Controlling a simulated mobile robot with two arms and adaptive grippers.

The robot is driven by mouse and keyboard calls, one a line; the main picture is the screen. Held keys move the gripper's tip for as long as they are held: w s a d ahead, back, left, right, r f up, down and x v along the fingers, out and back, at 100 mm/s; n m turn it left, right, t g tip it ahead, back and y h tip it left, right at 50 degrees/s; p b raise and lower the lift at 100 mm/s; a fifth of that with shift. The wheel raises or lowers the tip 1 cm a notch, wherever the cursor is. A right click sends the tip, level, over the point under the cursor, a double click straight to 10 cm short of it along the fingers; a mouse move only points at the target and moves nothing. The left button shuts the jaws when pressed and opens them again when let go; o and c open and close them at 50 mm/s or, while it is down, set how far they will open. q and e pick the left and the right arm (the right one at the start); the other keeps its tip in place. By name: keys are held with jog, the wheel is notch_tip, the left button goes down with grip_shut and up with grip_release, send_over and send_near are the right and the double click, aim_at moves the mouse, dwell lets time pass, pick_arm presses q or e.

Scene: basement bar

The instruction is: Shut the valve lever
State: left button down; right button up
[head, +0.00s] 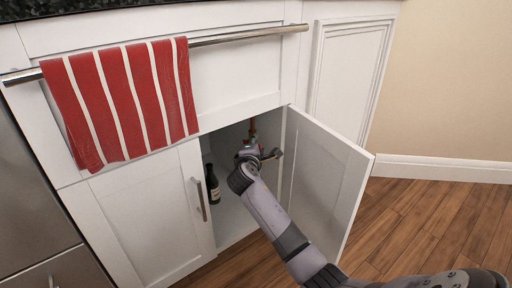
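A valve with brass pipe fittings (276,153) sits inside the open lower cabinet, below a copper pipe (252,127). My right arm reaches in from the lower right. My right gripper (247,153) is at the valve, in front of it and overlapping it in the view. The gripper and my wrist hide much of the valve. The lever itself cannot be made out clearly, nor can its angle. The fingers are too small and dark to tell whether they are open, shut or touching the lever. My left gripper is out of view.
The right cabinet door (322,188) stands open beside my forearm; the left door (150,222) is shut. A dark bottle (213,188) stands inside at the left. A red striped towel (124,100) hangs on a metal rail (245,35). Wooden floor (425,225) is clear at the right.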

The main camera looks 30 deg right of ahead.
grip_shut()
dwell(0.7)
